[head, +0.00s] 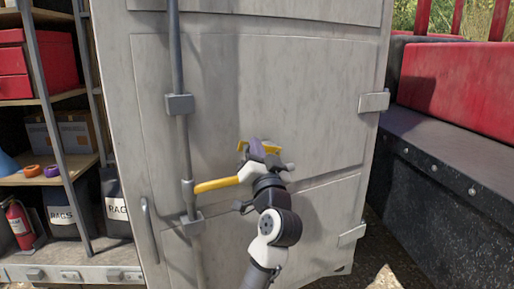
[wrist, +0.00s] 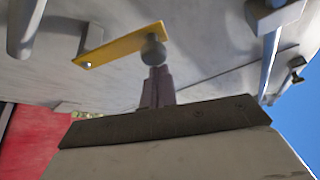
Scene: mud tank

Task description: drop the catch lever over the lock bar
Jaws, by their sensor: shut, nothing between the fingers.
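The yellow catch lever (wrist: 115,46) shows in the wrist view as a flat strip on the pale door, with a grey ball knob (wrist: 153,50) near one end. The shut, empty fingers of my gripper (wrist: 156,71) point at the knob; I cannot tell whether they touch it. In the head view my gripper (head: 259,146) is in front of the door, with a yellow piece (head: 243,147) partly hidden behind it. A yellow handle (head: 215,185) reaches left from beside my wrist to the grey vertical lock bar (head: 176,60). How the catch lever sits against the bar is unclear.
The pale tank door (head: 290,80) fills the middle, with a bracket (head: 179,104) on the bar and a hinge (head: 373,102) at right. Shelves with a fire extinguisher (head: 20,225) stand left. A red box (head: 460,80) on a dark ledge stands right.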

